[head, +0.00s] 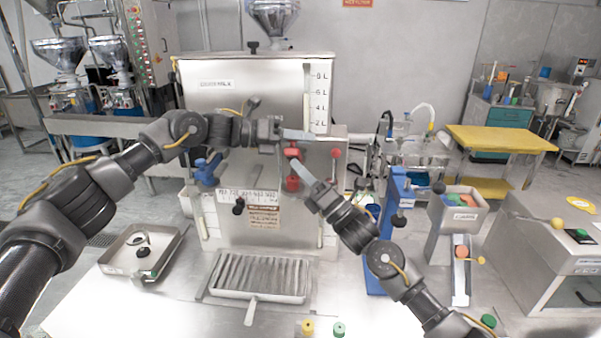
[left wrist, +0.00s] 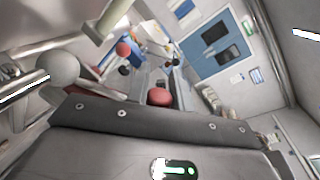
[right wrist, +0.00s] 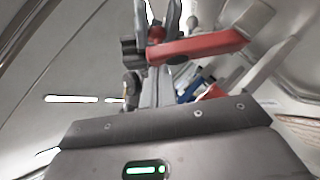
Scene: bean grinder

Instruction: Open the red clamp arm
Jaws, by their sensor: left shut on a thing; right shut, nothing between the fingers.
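The red clamp arm (head: 292,152) is on the front of the steel grinder (head: 250,100), with a red lower part (head: 292,184) below it. In the right wrist view the red clamp arm (right wrist: 205,46) lies across the fingers. My left gripper (head: 298,135) is at the top of the clamp, shut on a red part that shows as a rounded end in the left wrist view (left wrist: 160,97). My right gripper (head: 302,166) is shut and empty, close below and right of the clamp arm; contact cannot be told. The fingers partly hide the clamp.
A red-knobbed lever (head: 336,153) stands just right of the clamp. A blue stand (head: 398,190) is right of the grinder. A ribbed drip tray (head: 260,277) and a shallow tray (head: 117,258) are below and left.

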